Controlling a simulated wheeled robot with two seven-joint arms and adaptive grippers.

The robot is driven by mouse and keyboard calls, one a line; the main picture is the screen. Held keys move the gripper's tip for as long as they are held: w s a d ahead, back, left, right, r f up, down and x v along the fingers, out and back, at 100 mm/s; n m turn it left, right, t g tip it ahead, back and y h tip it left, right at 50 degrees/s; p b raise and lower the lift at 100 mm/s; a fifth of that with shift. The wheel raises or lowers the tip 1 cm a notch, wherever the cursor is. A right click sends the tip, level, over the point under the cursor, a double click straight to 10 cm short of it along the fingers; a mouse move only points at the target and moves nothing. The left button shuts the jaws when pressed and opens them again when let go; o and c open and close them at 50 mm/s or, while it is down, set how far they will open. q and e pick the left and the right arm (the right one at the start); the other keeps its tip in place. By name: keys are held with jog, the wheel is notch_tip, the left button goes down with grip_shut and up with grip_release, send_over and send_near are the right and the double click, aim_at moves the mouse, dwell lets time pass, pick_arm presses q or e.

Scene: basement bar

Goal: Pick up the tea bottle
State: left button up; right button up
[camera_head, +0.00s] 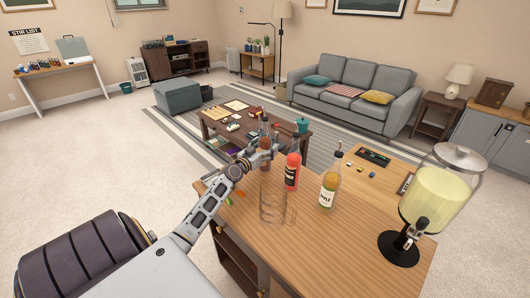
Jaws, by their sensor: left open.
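A brown bottle (265,132), likely the tea bottle, stands at the far left part of the wooden counter, partly hidden by my left gripper. My left gripper (268,152) is open at the bottle, with its fingers near the upper body; I cannot tell whether they touch it. A red bottle (292,172) with a black label stands just right of it. A yellow-green bottle (328,192) stands further right and nearer. Their labels are too small to read surely. My right gripper is not in view.
A clear glass vessel (272,207) stands on the counter (330,250) in front of the brown bottle. A drink dispenser (432,205) on a black base stands at the right. Small green and orange pieces (212,197) lie at the left edge. The counter's front middle is clear.

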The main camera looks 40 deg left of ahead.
pick_arm(q)
jog(key=shift+c, duration=0.3)
jog(key=c, duration=1.6)
jog(key=shift+w+r, duration=0.1)
jog(key=shift+c, duration=0.2)
